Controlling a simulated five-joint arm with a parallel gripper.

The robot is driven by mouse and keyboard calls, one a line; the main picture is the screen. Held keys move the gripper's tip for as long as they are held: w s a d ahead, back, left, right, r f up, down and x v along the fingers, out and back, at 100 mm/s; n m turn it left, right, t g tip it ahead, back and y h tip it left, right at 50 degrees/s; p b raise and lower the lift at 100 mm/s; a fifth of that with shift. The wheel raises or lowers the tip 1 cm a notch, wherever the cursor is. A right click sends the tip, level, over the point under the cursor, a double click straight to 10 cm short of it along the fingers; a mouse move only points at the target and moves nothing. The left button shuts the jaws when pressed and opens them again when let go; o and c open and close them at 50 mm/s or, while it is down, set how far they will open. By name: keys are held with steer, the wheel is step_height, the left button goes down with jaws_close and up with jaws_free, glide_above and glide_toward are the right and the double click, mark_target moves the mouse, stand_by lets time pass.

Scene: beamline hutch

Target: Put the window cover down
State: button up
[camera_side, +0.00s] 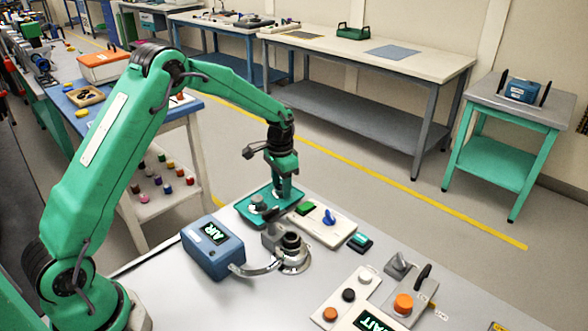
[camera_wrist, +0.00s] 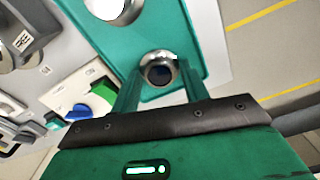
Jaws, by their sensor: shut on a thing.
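My gripper (camera_wrist: 155,88) is shut on a small round metal piece with a dark top, which looks like the window cover (camera_wrist: 160,68). In the wrist view the fingers hold it from both sides over the green tray (camera_wrist: 148,30). I cannot tell whether it touches the tray floor. In the side view my gripper (camera_side: 284,198) points straight down at the right part of the tray (camera_side: 249,218), and the fingers hide the cover. A grey round piece (camera_side: 258,201) sits in the left part of the tray; it also shows in the wrist view (camera_wrist: 105,5).
A metal round fitting with a dark top (camera_side: 291,246) stands in front of the tray. A blue box reading AIR (camera_side: 212,246) is left of it. A switch panel (camera_side: 325,231) with a green rocker and blue lever lies close right. More control panels are at front right.

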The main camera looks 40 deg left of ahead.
mark_target(281, 187)
steer(key=o, duration=1)
steer(key=shift+r, duration=0.1)
step_height(281, 187, up, 12)
stand_by(0.4)
steer(key=shift+r, duration=0.15)
